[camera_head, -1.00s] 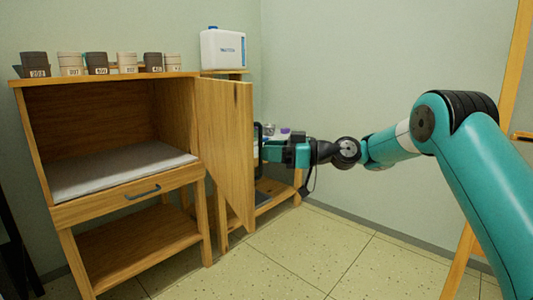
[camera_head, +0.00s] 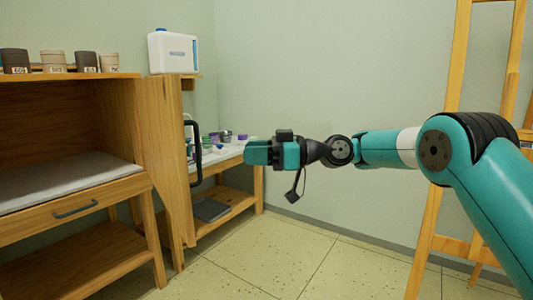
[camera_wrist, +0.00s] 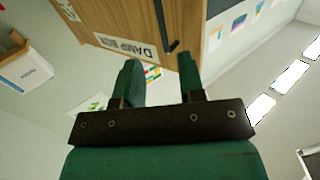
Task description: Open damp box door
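The damp box (camera_head: 70,120) is a wooden cabinet at the left of the head view, with its front open. Its wooden door (camera_head: 160,150) stands swung out at the right side, seen nearly edge-on. A black bar handle (camera_head: 192,150) is on the door's outer face. My gripper (camera_head: 250,152) is to the right of the handle, apart from it and empty. In the wrist view, the fingers of my gripper (camera_wrist: 160,75) are spread. The door (camera_wrist: 135,25), with a "DAMP BOX" label (camera_wrist: 125,45), and the handle (camera_wrist: 172,46) show beyond them.
Labelled pots (camera_head: 52,62) stand on the cabinet top. A white jug (camera_head: 173,52) is on a shelf behind. A low wooden table (camera_head: 228,197) with small jars stands behind the door. An easel (camera_head: 440,150) is at the right. The floor (camera_head: 290,262) between is clear.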

